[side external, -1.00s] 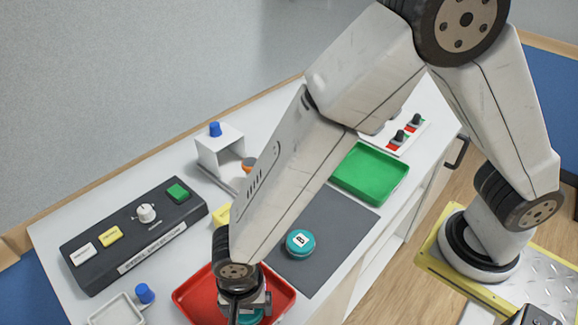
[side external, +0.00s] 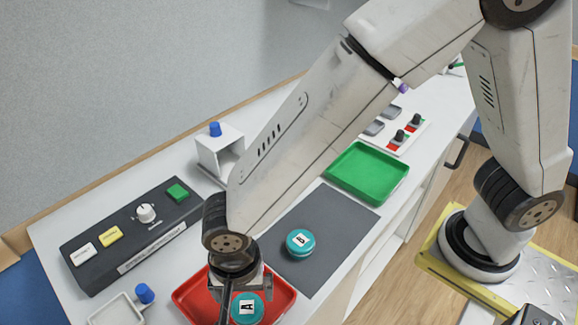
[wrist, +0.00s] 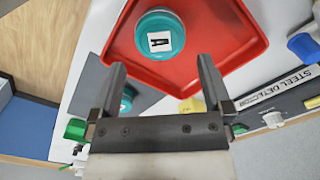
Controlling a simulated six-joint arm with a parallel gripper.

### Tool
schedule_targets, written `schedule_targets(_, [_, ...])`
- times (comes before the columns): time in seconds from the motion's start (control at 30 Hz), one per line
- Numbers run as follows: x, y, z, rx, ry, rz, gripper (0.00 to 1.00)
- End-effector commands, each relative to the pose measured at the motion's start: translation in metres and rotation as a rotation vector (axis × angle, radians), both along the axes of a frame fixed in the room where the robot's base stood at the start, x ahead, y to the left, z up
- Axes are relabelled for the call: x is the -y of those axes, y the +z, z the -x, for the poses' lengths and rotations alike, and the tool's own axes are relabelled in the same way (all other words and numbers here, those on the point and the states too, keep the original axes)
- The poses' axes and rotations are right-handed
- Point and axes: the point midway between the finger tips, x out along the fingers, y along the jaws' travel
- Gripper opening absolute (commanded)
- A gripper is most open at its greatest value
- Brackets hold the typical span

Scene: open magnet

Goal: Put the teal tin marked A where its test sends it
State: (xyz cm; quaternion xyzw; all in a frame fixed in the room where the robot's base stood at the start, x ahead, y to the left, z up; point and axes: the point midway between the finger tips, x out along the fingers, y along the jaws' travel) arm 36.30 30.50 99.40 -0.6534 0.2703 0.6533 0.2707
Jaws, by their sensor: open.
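The teal tin marked A (side external: 247,308) sits in the red tray (side external: 188,298), near its front right part. In the wrist view the tin marked A (wrist: 159,37) lies in the red tray (wrist: 240,18), beyond my fingertips and apart from them. My gripper (wrist: 161,68) is open and empty. In the side view my gripper (side external: 232,292) is above the red tray, beside the tin and partly in front of the tray. A second teal tin, marked B (side external: 300,243), rests on the dark grey mat (side external: 330,225).
A dark control box (side external: 135,235) with a knob and buttons is at left. A white stand with a blue knob (side external: 215,130) and a small pale tray (side external: 117,310) are nearby.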

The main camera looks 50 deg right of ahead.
Motion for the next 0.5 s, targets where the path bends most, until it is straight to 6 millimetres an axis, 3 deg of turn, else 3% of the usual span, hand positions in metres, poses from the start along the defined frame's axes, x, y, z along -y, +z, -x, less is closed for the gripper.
schedule_targets(0.3, [-0.001, 0.045, -0.001, 0.003, 0.000, -0.003, 1.00])
schedule_targets(0.5, [0.000, 0.060, 0.000, 0.001, 0.000, -0.001, 1.00])
